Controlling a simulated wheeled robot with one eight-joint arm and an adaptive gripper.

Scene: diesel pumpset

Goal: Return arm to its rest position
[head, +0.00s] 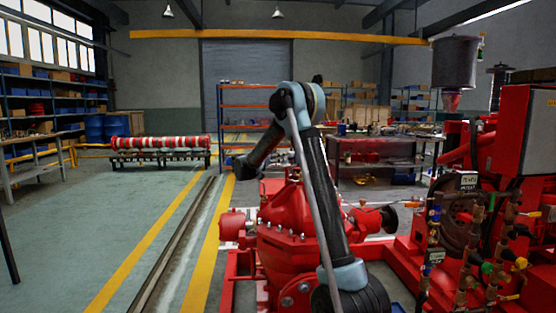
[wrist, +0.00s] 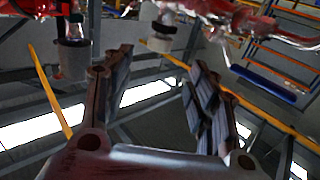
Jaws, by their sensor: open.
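My arm rises from the lower right of the head view to a bent elbow near the middle, then slopes down to the left. Its dark end hangs above and left of the red pump (head: 290,230), and finger detail is too small to read there. In the wrist view my gripper (wrist: 158,70) has its two ridged fingers spread apart. Nothing is between the fingers; roof beams and bright windows show behind them. Any contact of the arm with the pump is not visible.
Red pumpset pipes, valves and a control box (head: 524,130) crowd the right side. A workbench (head: 385,150) and an orange shelf (head: 245,112) stand behind. A rack with a red-and-white roll (head: 160,143) stands left. The floor (head: 90,225) at left is clear.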

